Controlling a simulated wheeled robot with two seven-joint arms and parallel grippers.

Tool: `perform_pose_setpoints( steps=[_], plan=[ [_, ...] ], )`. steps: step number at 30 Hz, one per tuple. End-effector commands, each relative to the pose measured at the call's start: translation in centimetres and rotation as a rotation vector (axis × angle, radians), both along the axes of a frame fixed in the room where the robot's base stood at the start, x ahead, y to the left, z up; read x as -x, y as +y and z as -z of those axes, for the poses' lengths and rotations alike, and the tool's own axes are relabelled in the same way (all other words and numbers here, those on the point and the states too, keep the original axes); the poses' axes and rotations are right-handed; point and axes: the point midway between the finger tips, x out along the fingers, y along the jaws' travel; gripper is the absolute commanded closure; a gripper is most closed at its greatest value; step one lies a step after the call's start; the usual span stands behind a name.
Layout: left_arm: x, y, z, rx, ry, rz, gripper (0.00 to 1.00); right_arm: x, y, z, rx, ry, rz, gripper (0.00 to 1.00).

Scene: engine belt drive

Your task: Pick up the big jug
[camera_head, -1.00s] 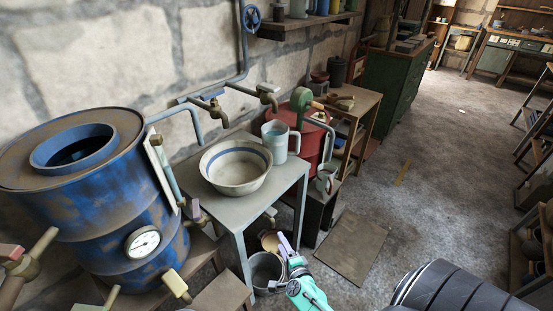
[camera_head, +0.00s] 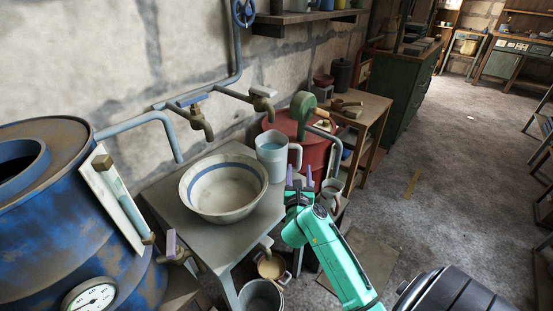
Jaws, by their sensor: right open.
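The big jug (camera_head: 271,158) is a pale grey jug with bluish contents showing inside and a handle on its right side. It stands upright on the grey table, behind and to the right of a wide bowl. My right gripper (camera_head: 299,178) is open, with its purple fingers pointing up, just in front and to the right of the jug near its handle. I see nothing between the fingers. A smaller mug (camera_head: 331,190) stands to the right of the gripper, lower than the table. My left gripper is out of view.
The white bowl with a blue band (camera_head: 224,188) fills much of the grey table (camera_head: 190,222). Brass taps (camera_head: 262,106) hang above from wall pipes. A red drum (camera_head: 318,150) with a green pump stands behind the jug. A bucket (camera_head: 261,297) sits below; a blue barrel (camera_head: 75,210) is left.

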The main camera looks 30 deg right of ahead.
Motion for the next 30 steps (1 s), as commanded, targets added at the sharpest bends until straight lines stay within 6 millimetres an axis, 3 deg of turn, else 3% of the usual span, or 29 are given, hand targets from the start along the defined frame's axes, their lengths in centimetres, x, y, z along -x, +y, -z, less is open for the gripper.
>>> perform_pose_setpoints(
  steps=[4, 12, 20, 24, 30],
  plan=[
    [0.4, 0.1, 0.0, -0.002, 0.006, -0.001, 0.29, -1.8, -1.5, -0.1, 0.002, 0.000, 0.001, 0.43],
    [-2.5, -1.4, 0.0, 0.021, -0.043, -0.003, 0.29, -5.5, -4.3, -0.3, 0.003, 0.000, 0.000, 0.43],
    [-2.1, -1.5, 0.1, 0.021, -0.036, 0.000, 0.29, -5.9, -4.7, -0.3, 0.001, 0.002, -0.001, 0.43],
    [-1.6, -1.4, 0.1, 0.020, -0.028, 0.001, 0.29, -5.9, -4.7, -0.3, 0.001, 0.002, -0.001, 0.97],
    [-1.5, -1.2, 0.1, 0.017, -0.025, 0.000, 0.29, -5.9, -4.7, -0.3, 0.001, 0.002, -0.001, 1.00]
  ],
)
